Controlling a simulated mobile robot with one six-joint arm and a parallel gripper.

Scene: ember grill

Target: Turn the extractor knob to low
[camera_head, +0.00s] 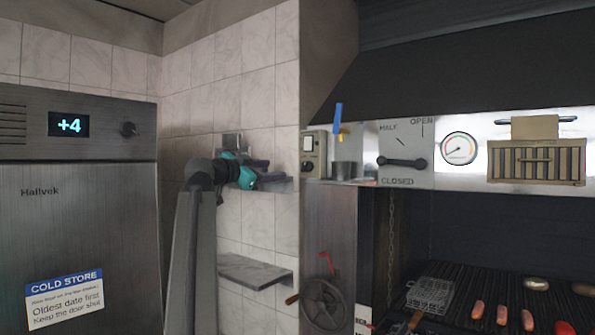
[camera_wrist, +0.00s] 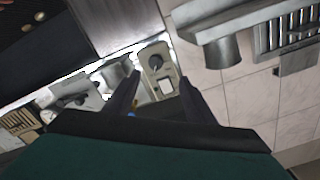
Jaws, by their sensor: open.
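A small beige control box (camera_head: 320,145) sits left of the damper panel, at the end of the steel shelf above the grill. Its round dark knob (camera_head: 308,144) also shows in the wrist view (camera_wrist: 156,62), above a pale switch (camera_wrist: 166,86). The knob's setting is too small to read. My gripper (camera_head: 276,172), with a teal body and dark fingers, is left of the box in the head view. In the wrist view my gripper (camera_wrist: 159,80) is open and empty, its fingers framing the box. The knob lies beyond the fingertips, apart from them.
A metal cup (camera_head: 343,171) stands right beside the box. A damper panel (camera_head: 425,173) with a dark lever (camera_head: 402,162) and a round gauge (camera_head: 459,148) follow. A wall ledge (camera_head: 255,270) is below my gripper. The grill (camera_head: 455,325) holds food and a wire basket.

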